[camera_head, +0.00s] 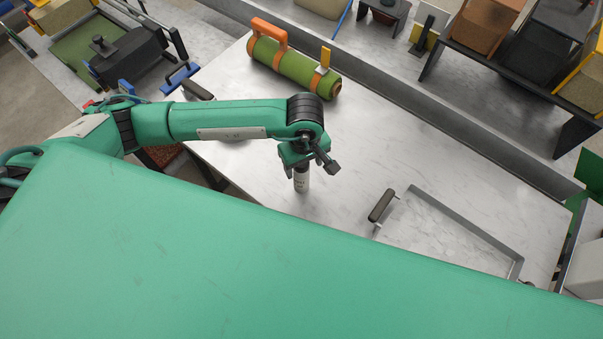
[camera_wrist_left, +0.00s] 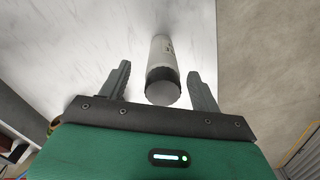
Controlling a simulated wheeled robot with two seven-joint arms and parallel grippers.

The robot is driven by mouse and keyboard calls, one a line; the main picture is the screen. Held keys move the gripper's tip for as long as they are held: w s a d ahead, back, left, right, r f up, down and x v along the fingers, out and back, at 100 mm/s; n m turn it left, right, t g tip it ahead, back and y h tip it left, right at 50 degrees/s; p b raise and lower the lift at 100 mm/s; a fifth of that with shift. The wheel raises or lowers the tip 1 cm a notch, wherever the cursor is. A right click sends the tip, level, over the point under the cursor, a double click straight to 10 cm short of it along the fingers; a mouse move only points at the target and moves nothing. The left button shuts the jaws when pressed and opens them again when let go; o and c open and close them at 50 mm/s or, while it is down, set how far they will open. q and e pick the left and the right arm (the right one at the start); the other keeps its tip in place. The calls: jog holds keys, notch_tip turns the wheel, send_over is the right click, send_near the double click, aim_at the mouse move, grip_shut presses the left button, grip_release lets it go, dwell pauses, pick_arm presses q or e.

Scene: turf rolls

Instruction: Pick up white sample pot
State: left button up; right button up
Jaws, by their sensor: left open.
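The white sample pot (camera_head: 301,181) stands upright on the metal table (camera_head: 370,150) in the head view. It has a grey lid and dark print on its side. My left gripper (camera_head: 304,166) is directly above and around its top, partly hiding it. In the left wrist view the pot (camera_wrist_left: 161,58) lies between the two fingers of the open left gripper (camera_wrist_left: 162,85), with a gap on each side. The lid end is nearest the palm. My right gripper is not in view.
A green turf roll (camera_head: 287,63) with orange straps lies at the back of the table. Shelves with boxes (camera_head: 487,25) stand behind.

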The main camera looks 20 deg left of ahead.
pick_arm(q)
jog(key=f+p, duration=0.2)
jog(key=f, duration=0.1)
jog(key=shift+a+f+p, duration=0.3)
jog(key=shift+a+p, duration=0.05)
jog(key=shift+f, duration=0.45)
jog(key=c, duration=1.1)
